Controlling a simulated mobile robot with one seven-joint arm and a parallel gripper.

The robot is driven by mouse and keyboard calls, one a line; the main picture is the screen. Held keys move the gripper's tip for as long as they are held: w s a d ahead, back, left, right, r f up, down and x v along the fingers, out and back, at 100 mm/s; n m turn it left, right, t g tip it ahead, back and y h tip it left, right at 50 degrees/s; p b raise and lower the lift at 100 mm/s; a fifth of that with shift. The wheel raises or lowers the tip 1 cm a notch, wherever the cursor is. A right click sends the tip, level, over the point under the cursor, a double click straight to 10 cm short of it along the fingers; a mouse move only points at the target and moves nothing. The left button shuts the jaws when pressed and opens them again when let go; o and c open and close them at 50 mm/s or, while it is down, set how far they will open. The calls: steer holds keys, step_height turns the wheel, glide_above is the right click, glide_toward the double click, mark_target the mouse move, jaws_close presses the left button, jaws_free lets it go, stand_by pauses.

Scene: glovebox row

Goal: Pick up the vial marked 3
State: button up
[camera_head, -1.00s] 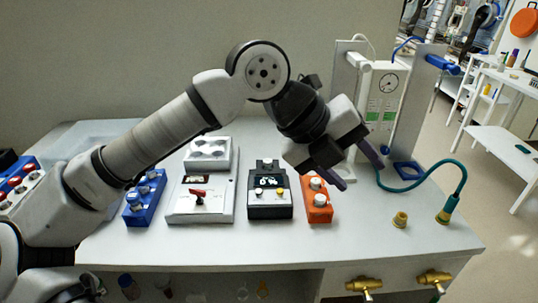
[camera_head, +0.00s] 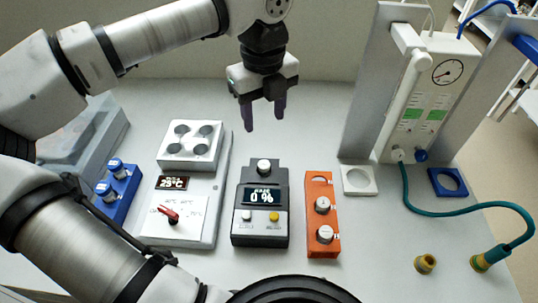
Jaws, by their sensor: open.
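Two small vials with white caps stand in an orange rack (camera_head: 320,255): a middle vial (camera_head: 322,204) and a front vial (camera_head: 326,234). The rack's rear place looks empty. Small marks show along the rack's right edge, but I cannot read them surely. Two more capped vials, a rear one (camera_head: 115,165) and a front one (camera_head: 103,188), stand in a blue rack (camera_head: 118,205) at the left. I cannot tell which vial is marked 3. My gripper (camera_head: 264,116) is open and empty, pointing down above the back of the bench, left of the orange rack and apart from it.
A black device reading 0 % (camera_head: 260,228) stands left of the orange rack. A white device with a red lever (camera_head: 195,220) is beyond it. At the right stand a gauge panel (camera_head: 432,100), a teal hose (camera_head: 440,212) and a brass fitting (camera_head: 425,263).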

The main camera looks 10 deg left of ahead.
steer(key=b, duration=0.4)
glide_above(263, 163)
steer(key=f, duration=0.8)
steer(key=shift+s+d, duration=0.15)
steer(key=shift+d, duration=0.1)
steer(key=f+b, duration=0.1)
steer(key=f, duration=0.1)
steer(key=f+b, duration=0.1)
steer(key=f, duration=0.2)
steer(key=shift+a+f, duration=0.2)
steer(key=shift+f, duration=0.15)
jaws_close()
